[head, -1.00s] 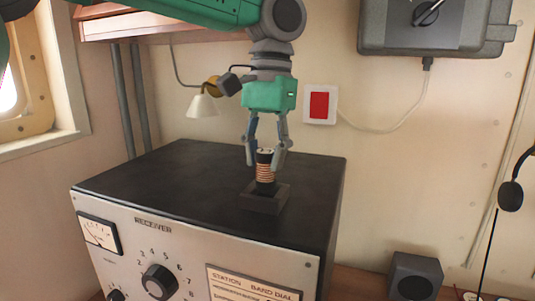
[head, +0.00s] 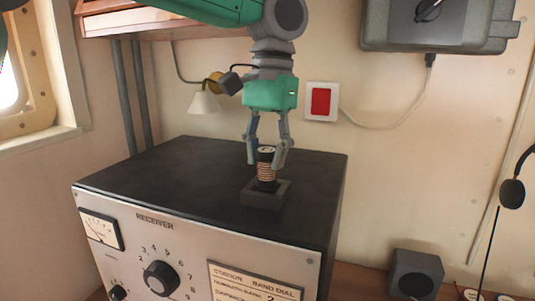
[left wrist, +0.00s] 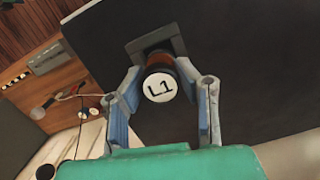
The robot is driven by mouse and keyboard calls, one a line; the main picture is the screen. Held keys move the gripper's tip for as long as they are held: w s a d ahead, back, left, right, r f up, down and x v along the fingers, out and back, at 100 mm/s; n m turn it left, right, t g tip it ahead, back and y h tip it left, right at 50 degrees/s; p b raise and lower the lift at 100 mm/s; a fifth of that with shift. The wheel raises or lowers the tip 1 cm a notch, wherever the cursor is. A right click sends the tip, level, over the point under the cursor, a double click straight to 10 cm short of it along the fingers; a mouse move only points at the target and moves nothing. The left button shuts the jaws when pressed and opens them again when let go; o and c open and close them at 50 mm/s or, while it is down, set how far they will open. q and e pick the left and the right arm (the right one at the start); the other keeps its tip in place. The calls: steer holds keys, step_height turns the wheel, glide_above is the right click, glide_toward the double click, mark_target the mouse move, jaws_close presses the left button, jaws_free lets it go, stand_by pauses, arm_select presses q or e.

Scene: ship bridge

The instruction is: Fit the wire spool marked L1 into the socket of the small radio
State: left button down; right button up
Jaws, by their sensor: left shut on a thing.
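The wire spool marked L1 (head: 266,170) has a black top, copper windings and a pale round cap. Its L1 label shows in the left wrist view (left wrist: 160,88). The spool stands roughly upright at the dark square socket (head: 262,200) on top of the radio marked RECEIVER (head: 170,180). Its lower end is hidden behind the socket's front rim, so the depth of its fit cannot be told. The socket also shows beyond the spool in the left wrist view (left wrist: 152,45). My left gripper (head: 266,158) points down and is shut on the spool's upper part. My right gripper is out of view.
A wall lamp (head: 204,102) and a red switch (head: 321,102) are on the wall behind. A small dark box (head: 415,274) stands right of the radio, and a headset (head: 512,192) hangs at the far right. The radio's top around the socket is clear.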

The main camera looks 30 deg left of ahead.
arm_select(q)
steer(key=shift+f, duration=1.25)
stand_by(3.6)
steer(key=c, duration=1.1)
jaws_free()
steer(key=r, duration=0.4)
steer(key=w+r, duration=0.1)
steer(key=r, duration=0.3)
steer(key=w+r, duration=0.1)
steer(key=r, duration=0.2)
steer(key=shift+r, duration=0.4)
steer(key=shift+s+f, duration=0.1)
